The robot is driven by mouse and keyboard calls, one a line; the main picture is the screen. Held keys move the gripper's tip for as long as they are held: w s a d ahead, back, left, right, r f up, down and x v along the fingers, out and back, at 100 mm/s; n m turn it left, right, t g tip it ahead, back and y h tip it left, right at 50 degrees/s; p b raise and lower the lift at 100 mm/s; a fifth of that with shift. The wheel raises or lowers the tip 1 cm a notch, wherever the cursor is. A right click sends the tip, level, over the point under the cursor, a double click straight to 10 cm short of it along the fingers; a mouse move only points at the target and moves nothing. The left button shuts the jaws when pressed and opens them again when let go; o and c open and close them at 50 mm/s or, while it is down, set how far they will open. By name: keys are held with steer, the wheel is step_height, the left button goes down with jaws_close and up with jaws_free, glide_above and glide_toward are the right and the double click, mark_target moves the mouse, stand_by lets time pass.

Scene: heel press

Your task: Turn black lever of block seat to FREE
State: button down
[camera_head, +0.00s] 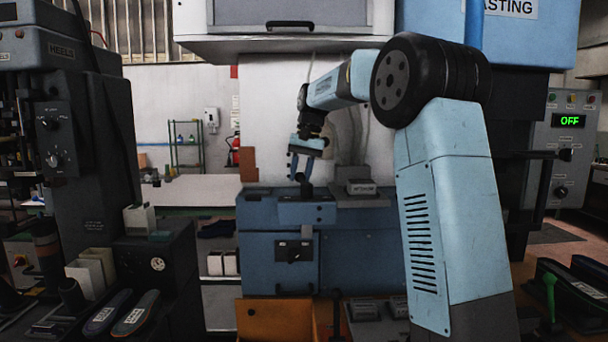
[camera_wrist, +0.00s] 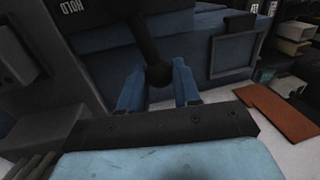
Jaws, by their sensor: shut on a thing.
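My gripper (camera_head: 302,172) points down over the blue machine, at the block seat (camera_head: 306,212). In the wrist view its two blue fingers (camera_wrist: 158,88) stand on either side of the round end of the black lever (camera_wrist: 158,74) and are shut on it. The lever's shaft runs up and away in that view. In the head view the lever (camera_head: 306,188) shows as a small dark piece just below the fingers. A HOLD label (camera_wrist: 75,5) shows upside down at the upper left of the wrist view. Another label at the upper right is cut off.
A grey block (camera_head: 361,187) sits right of the seat on the machine top. A black rotary switch (camera_head: 293,252) is on the blue front. A dark heel press (camera_head: 70,130) stands left.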

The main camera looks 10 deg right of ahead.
steer(key=a+n, duration=0.2)
steer(key=n, duration=0.1)
steer(key=shift+g, duration=0.3)
steer(key=shift+s+a+n, duration=0.35)
steer(key=shift+a+n, duration=0.4)
steer(key=shift+n, duration=0.45)
steer(key=c, duration=0.8)
jaws_free()
steer(key=shift+r, duration=0.1)
